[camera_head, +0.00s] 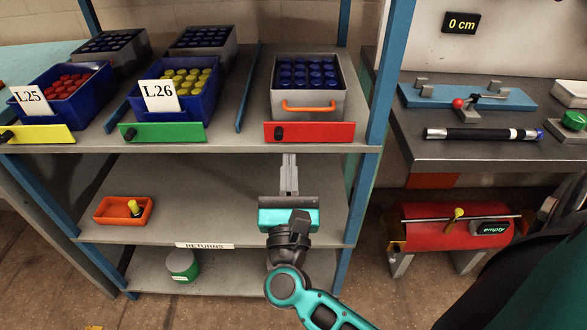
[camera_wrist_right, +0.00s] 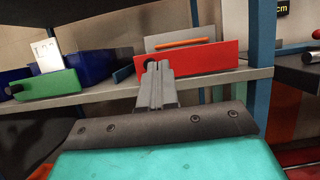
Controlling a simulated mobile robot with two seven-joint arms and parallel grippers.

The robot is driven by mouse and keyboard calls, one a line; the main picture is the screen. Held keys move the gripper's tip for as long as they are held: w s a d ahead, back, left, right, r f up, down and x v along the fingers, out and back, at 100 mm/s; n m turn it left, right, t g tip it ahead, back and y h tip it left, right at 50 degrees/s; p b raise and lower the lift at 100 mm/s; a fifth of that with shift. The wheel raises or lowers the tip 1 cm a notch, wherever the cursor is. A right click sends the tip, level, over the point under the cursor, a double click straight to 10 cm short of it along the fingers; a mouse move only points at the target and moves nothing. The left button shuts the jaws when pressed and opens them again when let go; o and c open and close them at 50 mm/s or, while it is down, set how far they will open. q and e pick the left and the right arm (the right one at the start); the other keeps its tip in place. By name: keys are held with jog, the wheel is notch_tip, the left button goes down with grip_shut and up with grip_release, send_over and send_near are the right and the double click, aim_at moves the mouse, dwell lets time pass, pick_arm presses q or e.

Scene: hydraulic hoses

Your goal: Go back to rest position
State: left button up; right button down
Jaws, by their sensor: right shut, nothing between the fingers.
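My right gripper (camera_head: 289,160) reaches up from the bottom of the head view, in front of the shelf rack. Its two grey fingers are together and hold nothing. In the right wrist view the fingers (camera_wrist_right: 158,68) point at the red plate (camera_wrist_right: 188,64) on the shelf edge. I cannot tell how far they are from it. In the head view the red plate (camera_head: 309,132) sits just above the fingertips, below a grey bin (camera_head: 307,100) with an orange handle. My left gripper does not show.
Blue bins L25 (camera_head: 44,107) and L26 (camera_head: 192,119) stand on the upper shelf (camera_head: 235,140). An orange tray (camera_head: 101,218) with a yellow-capped piece is on the middle shelf. On the right, a workbench (camera_head: 450,152) holds a black hose (camera_head: 478,134); a red machine (camera_head: 450,232) stands below.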

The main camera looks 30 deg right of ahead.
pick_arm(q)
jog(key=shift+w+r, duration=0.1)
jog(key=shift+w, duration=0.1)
pick_arm(e)
jog(key=shift+w, duration=0.1)
jog(key=a+f+n+y+p, duration=0.1)
jog(key=a+n+y, duration=0.3)
jog(key=n, duration=0.5)
jog(key=s+a+f+n+t+y+p, duration=0.1)
jog(key=f+n+y, duration=0.1)
jog(key=n+y, duration=0.5)
jog(key=a+f+n+y+p, duration=0.1)
jog(key=a+n+y, duration=0.2)
jog(key=n, duration=0.7)
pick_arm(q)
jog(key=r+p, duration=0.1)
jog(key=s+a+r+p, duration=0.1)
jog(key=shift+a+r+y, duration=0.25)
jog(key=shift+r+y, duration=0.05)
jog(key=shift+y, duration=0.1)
pick_arm(e)
jog(key=s+d+f+n+g, duration=0.1)
jog(key=s+f+n+g, duration=0.3)
jog(key=n, duration=0.5)
jog(key=s+d+f+n+g, duration=0.1)
jog(key=s+f+n+g, duration=0.3)
jog(key=f+n, duration=0.5)
jog(key=shift+s+f+n+y, duration=0.2)
jog(key=shift+s+n+y, duration=0.1)
jog(key=shift+n, duration=0.3)
